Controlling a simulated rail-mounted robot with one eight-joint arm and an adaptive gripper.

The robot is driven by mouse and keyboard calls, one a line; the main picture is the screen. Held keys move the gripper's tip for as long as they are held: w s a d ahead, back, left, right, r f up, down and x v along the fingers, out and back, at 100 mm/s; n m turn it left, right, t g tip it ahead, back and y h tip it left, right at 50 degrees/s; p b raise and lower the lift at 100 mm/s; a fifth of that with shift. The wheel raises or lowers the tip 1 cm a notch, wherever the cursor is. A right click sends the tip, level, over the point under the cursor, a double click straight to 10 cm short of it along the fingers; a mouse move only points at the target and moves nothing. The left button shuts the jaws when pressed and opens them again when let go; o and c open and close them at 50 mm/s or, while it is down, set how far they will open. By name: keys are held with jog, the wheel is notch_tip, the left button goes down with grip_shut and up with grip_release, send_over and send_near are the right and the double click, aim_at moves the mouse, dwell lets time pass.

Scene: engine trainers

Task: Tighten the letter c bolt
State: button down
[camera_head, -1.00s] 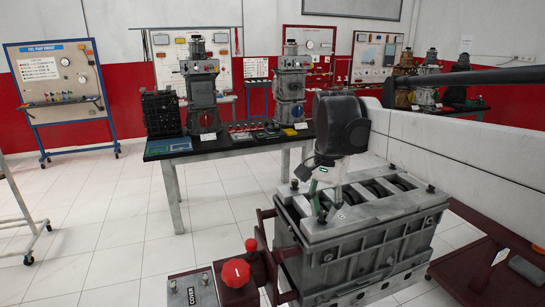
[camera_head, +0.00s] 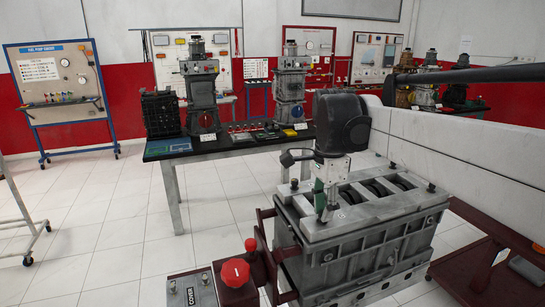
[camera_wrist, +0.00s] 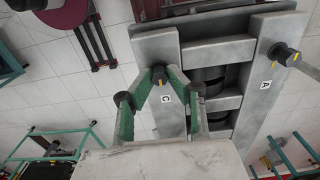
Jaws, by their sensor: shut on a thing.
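The letter c bolt (camera_wrist: 157,72) is a dark head with a yellow mark, standing on the grey engine block's top frame (camera_wrist: 155,45) beside a white label marked C (camera_wrist: 165,99). My gripper (camera_wrist: 160,77) has green fingers angled inward, and its tips are closed on either side of this bolt. In the head view my gripper (camera_head: 322,214) points down at the near left corner of the block (camera_head: 350,247), and hides the bolt there.
Another bolt (camera_wrist: 280,53) with a yellow mark stands by a label marked A (camera_wrist: 265,84). A red knob (camera_head: 235,271) on a control box is left of the block. A dark table (camera_head: 238,141) with engine models stands behind.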

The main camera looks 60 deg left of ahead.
jog(key=shift+s, duration=0.3)
jog(key=c, duration=1.7)
grip_release()
jog(key=shift+w, duration=0.1)
jog(key=shift+o, duration=0.2)
jog(key=shift+r, duration=0.15)
notch_tip(320, 180, up, 12)
jog(key=shift+w, duration=0.1)
